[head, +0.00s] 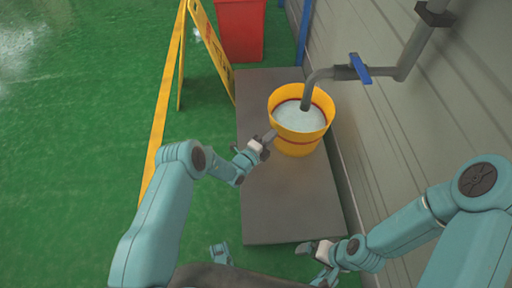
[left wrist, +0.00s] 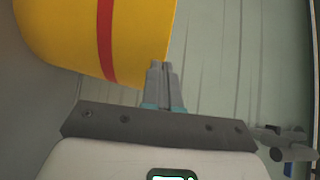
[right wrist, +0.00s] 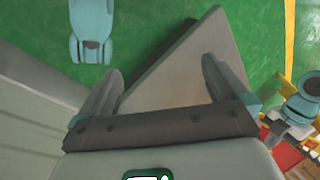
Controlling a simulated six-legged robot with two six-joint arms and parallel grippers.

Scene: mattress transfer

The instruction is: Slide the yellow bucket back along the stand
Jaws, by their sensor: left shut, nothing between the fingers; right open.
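The yellow bucket (head: 298,143) stands upright on the grey stand (head: 290,205), under the spout of a pipe. It looks full of water and has a red band inside its rim. My left gripper (head: 272,135) is shut and empty, with its tips at the bucket's left side. In the left wrist view the shut fingers (left wrist: 161,75) are in front of the bucket's yellow wall (left wrist: 145,40) with its red stripe; I cannot tell if they touch it. My right gripper (head: 312,247) is open and empty near the stand's front edge; its fingers (right wrist: 160,80) show apart in the right wrist view.
A bent grey pipe (head: 322,75) with a blue valve handle (head: 360,68) comes from the wall (head: 400,120) on the right. A red bin (head: 241,30) stands behind the stand, and a yellow folding sign (head: 210,45) is at its left. Green floor (head: 70,150) lies open at left.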

